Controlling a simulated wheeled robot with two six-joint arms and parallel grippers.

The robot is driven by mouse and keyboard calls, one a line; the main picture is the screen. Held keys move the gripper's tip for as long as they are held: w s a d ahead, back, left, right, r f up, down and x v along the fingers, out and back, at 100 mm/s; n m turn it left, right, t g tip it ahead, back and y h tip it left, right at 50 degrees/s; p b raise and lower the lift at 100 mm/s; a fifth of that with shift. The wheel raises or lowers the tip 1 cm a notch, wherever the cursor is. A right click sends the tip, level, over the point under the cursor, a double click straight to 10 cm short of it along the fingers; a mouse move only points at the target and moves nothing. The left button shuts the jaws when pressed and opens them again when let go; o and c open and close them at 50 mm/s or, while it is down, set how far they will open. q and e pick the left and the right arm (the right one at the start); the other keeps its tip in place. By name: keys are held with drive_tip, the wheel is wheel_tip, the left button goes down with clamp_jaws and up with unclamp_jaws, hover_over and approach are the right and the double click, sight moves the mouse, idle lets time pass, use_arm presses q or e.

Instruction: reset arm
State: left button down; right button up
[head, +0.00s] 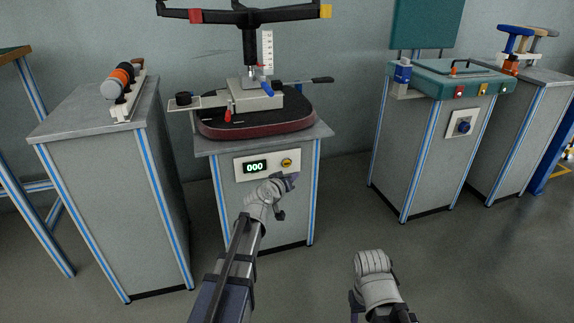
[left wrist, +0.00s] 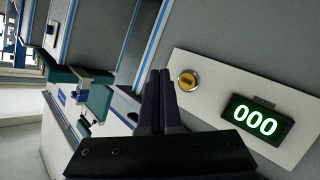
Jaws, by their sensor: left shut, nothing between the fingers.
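My left gripper (head: 288,181) is in front of the white control panel (head: 240,167) on the middle cabinet, just below its yellow button (head: 287,162). In the left wrist view the fingers (left wrist: 160,78) are closed together with nothing between them. The yellow button (left wrist: 188,80) is just right of the fingertips there, and whether they touch the panel is not clear. The green display (head: 255,167) reads 000, also in the left wrist view (left wrist: 255,119). Part of my right arm shows at the lower right of the head view, its gripper not visible.
A chair test rig with a dark red seat (head: 255,120) stands on the middle cabinet. A teal-topped cabinet (head: 450,80) stands to the right. Bare floor lies between the cabinets.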

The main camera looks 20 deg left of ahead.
use_arm(q)
drive_tip(key=s+d+f+m+g+h+p, duration=0.2)
drive_tip(key=s+d+m+g+p, duration=0.55)
drive_tip(key=s+d, duration=0.9)
drive_tip(key=s+r+g+y+p, duration=0.2)
drive_tip(key=s+g+y+p, duration=0.45)
drive_tip(key=s, duration=1.15)
wheel_tip(320, 180, up, 37)
drive_tip(key=h+p, duration=0.1)
drive_tip(key=p, duration=3.7)
drive_tip(key=shift+w+r+g+p, duration=0.2)
drive_tip(key=shift+w+g+p, duration=0.1)
drive_tip(key=shift+p, duration=0.1)
